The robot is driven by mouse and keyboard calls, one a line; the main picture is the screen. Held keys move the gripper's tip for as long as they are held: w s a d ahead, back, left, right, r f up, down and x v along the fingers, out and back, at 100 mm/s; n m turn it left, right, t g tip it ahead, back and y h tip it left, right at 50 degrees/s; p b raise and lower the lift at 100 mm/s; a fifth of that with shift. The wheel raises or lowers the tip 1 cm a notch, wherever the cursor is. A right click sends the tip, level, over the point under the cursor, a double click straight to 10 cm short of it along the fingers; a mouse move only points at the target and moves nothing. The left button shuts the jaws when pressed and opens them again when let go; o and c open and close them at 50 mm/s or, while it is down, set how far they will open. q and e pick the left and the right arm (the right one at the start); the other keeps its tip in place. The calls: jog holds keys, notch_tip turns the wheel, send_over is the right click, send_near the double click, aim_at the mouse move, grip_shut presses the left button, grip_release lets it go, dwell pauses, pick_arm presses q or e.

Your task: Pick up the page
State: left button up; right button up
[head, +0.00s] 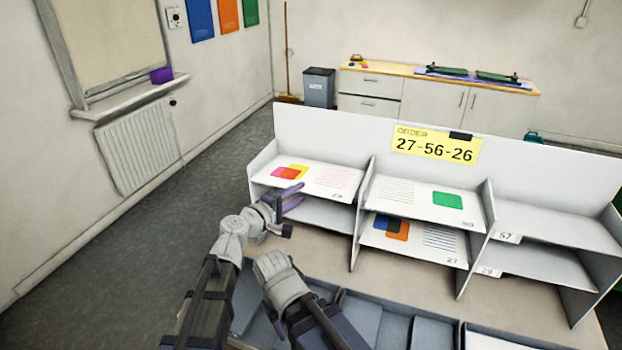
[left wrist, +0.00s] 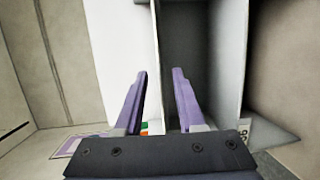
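Several pages lie in a white shelf unit (head: 325,145). A page with pink, orange and red squares (head: 289,173) lies on the upper left shelf. A page with a green square (head: 447,200) lies on the upper middle shelf. A page with blue and orange squares (head: 391,227) lies on the lower middle shelf above a label 27. My left gripper (head: 292,196) is at the front of the left column, near its upper shelf edge. In the left wrist view its purple fingers (left wrist: 158,100) are apart, with no page seen held between them.
A yellow sign (head: 437,145) reads ORDER 27-56-26. The right column's shelves (head: 555,230) look empty. Grey-blue trays (head: 395,328) stand at the table's front. Upright dividers separate the columns. The floor (head: 190,200) left of the unit is clear.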

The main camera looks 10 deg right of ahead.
pick_arm(q)
jog(key=shift+x, duration=0.95)
jog(key=shift+a, duration=0.1)
grip_shut()
dwell(0.5)
